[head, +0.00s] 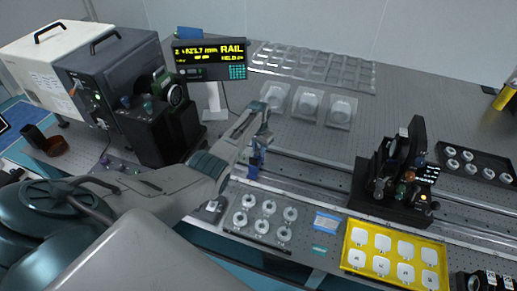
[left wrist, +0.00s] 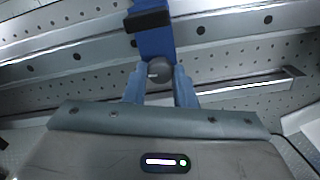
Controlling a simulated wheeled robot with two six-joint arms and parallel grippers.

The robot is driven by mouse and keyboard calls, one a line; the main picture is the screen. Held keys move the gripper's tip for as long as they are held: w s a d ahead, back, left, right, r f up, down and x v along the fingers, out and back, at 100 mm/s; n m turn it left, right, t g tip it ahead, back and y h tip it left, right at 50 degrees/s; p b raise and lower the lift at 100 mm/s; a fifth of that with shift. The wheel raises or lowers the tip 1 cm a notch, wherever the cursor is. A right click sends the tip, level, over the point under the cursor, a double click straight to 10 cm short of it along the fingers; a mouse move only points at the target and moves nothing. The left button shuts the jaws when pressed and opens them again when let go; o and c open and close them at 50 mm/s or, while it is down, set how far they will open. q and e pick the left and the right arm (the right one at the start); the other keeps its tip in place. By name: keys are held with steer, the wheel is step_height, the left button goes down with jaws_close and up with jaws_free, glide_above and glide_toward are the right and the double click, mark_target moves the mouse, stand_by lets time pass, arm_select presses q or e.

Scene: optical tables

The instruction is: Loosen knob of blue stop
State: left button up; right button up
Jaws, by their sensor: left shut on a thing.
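The blue stop (head: 256,160) sits on the rail (head: 310,178) near the middle of the head view. In the left wrist view the blue stop (left wrist: 155,42) stands upright in the picture, with a dark band across its top part. Its dark round knob (left wrist: 160,70) faces my wrist camera. My left gripper (left wrist: 160,82) has its two blue fingers on either side of the knob and is shut on it. In the head view my left gripper (head: 256,140) hides part of the stop. My right gripper is not in view.
A dark carriage with optics (head: 395,185) stands on the rail to the right. A yellow tray (head: 395,255) and a tray of round parts (head: 262,217) lie in front of the rail. A display (head: 210,58) reading "RAIL" and "HELD" stands behind, left of my gripper.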

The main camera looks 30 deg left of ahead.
arm_select(q)
steer(key=m, duration=0.5)
steer(key=shift+m, duration=0.3)
steer(key=m, duration=0.5)
steer(key=shift+r, duration=0.1)
steer(key=shift+m, duration=0.4)
steer(key=o, duration=1)
step_height(320, 180, up, 11)
steer(key=b, duration=0.3)
